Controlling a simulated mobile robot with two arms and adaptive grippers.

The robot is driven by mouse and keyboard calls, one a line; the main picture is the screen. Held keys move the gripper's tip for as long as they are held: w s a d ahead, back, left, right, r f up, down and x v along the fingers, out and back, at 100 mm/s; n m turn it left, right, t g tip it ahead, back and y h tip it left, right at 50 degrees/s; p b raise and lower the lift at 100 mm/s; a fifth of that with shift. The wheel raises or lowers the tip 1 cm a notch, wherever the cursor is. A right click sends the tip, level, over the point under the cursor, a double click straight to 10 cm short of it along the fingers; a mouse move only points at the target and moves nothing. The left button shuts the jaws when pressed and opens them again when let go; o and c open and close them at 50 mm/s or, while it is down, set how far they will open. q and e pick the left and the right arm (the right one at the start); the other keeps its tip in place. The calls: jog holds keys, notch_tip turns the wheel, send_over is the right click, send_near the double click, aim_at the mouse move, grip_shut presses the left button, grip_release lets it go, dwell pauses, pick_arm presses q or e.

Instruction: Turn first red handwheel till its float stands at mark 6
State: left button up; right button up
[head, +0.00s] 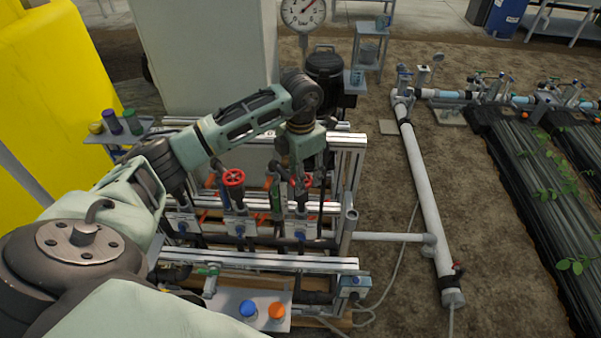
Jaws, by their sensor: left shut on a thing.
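My left arm reaches in from the left over a metal frame, and its left gripper (299,178) points down at the right part of the frame. It is shut on a red handwheel (306,182), of which only small red bits show around the fingers. Another red handwheel (233,177) stands free to the left, above a valve body. The left end of the row is partly hidden behind my arm. Which handwheel is the first, and the float and its marks, cannot be made out. My right gripper is not in view.
A round dial gauge (303,12) stands behind the frame, near a black canister (324,72). A tray (230,308) with a blue cap and an orange cap sits in front. A white pipe (424,190) runs along the soil at right, with open ground around it.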

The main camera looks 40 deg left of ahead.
pick_arm(q)
jog(key=shift+a+f+m+b, duration=0.15)
jog(key=shift+m+b, duration=0.25)
jog(key=shift+b, duration=0.15)
jog(key=shift+m, duration=0.4)
jog(key=o, duration=1.1)
jog(key=shift+r, duration=0.25)
notch_tip(320, 180, up, 12)
jog(key=shift+f, duration=0.1)
